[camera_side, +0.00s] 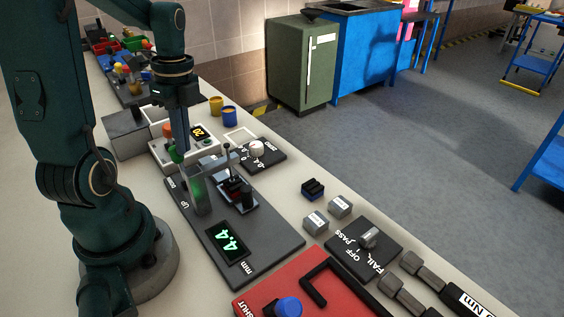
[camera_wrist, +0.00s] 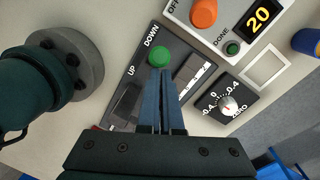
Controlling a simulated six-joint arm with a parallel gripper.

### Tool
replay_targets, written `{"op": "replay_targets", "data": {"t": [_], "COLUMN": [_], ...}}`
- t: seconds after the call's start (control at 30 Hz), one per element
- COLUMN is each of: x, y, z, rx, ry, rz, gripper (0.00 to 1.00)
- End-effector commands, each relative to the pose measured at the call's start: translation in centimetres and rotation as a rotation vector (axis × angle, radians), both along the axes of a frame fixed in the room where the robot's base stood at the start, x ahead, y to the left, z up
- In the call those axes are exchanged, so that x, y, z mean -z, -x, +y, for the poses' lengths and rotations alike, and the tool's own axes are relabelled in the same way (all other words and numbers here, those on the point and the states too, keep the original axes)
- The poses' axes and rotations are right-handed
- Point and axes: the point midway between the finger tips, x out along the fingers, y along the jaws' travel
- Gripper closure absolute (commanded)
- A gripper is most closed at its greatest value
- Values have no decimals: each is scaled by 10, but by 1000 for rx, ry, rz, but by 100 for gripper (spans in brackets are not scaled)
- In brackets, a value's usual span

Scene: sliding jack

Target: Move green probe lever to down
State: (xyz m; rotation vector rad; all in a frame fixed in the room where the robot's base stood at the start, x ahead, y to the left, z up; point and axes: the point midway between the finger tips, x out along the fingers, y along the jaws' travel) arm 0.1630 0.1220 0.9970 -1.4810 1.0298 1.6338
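The green probe lever's round knob (camera_wrist: 163,57) shows in the wrist view, close to the DOWN label and away from the UP label. In the side view a green patch (camera_side: 196,189) shows at the dark grey gauge plate (camera_side: 272,240), beside a grey upright; the lever's shaft is hard to make out. The gauge display (camera_side: 230,242) reads 4.4 mm. My gripper (camera_wrist: 165,74) has its two blue fingers together with nothing visible between them. Its tips appear just below the knob in the wrist view; contact cannot be told. In the side view my gripper (camera_side: 178,156) points down over the plate's far end.
A white unit with an orange knob (camera_wrist: 203,13) and a display of 20 stands beyond the plate. A zero dial (camera_wrist: 227,104) lies to the right. A PASS/FAIL switch (camera_side: 368,238) and a red panel (camera_side: 312,285) are nearer. Small grey blocks (camera_side: 316,222) stand by the bench edge.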

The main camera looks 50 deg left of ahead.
Motion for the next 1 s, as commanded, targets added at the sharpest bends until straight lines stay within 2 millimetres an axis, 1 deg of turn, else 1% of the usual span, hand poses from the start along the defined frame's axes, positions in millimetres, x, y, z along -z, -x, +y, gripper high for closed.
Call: {"op": "replay_targets", "data": {"t": [0.03, 0.17, 0.4, 0.53, 0.63, 0.77, 0.9, 0.97, 1.0], "x": [-2, -15, -54, -73, -83, -92, -97, -102, -107], "y": [0, -2, -7, -9, -10, -11, -13, -17, -20], "z": [5, 9, 16, 20, 22, 23, 21, 15, 7], "rx": [5, 4, 1, 1, 1, 1, 16, 48, 82], "ry": [-16, -19, -12, -8, -6, -4, -5, -18, -31], "rz": [0, -4, -4, -4, -3, -2, -4, -18, -33], "gripper": [100, 100, 100, 100, 100, 100, 100, 100, 100]}}
